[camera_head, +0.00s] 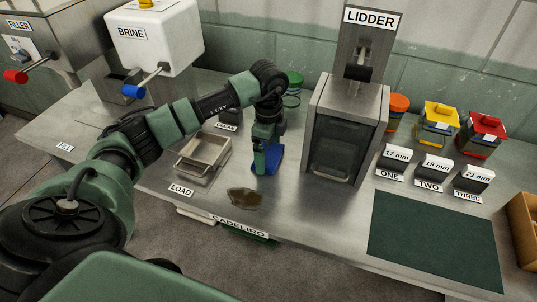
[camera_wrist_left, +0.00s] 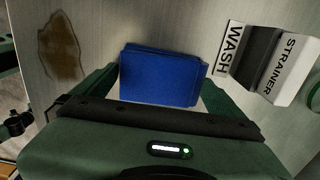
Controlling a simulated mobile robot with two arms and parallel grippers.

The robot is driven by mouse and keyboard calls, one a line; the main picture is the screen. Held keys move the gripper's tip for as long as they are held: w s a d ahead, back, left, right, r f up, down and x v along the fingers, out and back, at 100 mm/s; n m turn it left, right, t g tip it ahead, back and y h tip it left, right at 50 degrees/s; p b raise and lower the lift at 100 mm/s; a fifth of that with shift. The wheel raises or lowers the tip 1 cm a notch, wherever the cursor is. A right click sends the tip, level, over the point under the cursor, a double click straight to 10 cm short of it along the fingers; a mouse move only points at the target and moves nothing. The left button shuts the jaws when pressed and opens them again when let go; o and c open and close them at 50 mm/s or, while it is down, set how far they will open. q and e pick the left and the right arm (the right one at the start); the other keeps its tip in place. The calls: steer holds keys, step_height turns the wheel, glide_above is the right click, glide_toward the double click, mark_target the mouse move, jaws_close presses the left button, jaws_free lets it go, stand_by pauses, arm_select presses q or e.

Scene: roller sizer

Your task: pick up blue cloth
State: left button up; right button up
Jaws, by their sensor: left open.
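The blue cloth (camera_head: 273,160) lies folded on the steel counter between the metal tray and the lidder. My left gripper (camera_head: 262,168) points down at the cloth and covers part of it in the head view. In the left wrist view the cloth (camera_wrist_left: 160,75) is a flat blue rectangle in front of the gripper (camera_wrist_left: 160,95). The two green fingers stand apart on either side of it. I cannot tell whether the fingers touch the cloth. My right gripper is not in view.
A brown puddle (camera_head: 245,198) lies just in front of the cloth. A metal tray (camera_head: 204,157) stands to the left, the lidder (camera_head: 345,130) to the right. A wash and strainer sign block (camera_wrist_left: 262,62) is close by. A dark green mat (camera_head: 433,240) lies bare at the right.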

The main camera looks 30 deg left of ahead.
arm_select(q)
steer(key=c, duration=1)
step_height(320, 180, up, 10)
steer(key=b, duration=0.2)
step_height(320, 180, up, 10)
steer(key=p, duration=0.2)
glide_above(269, 154)
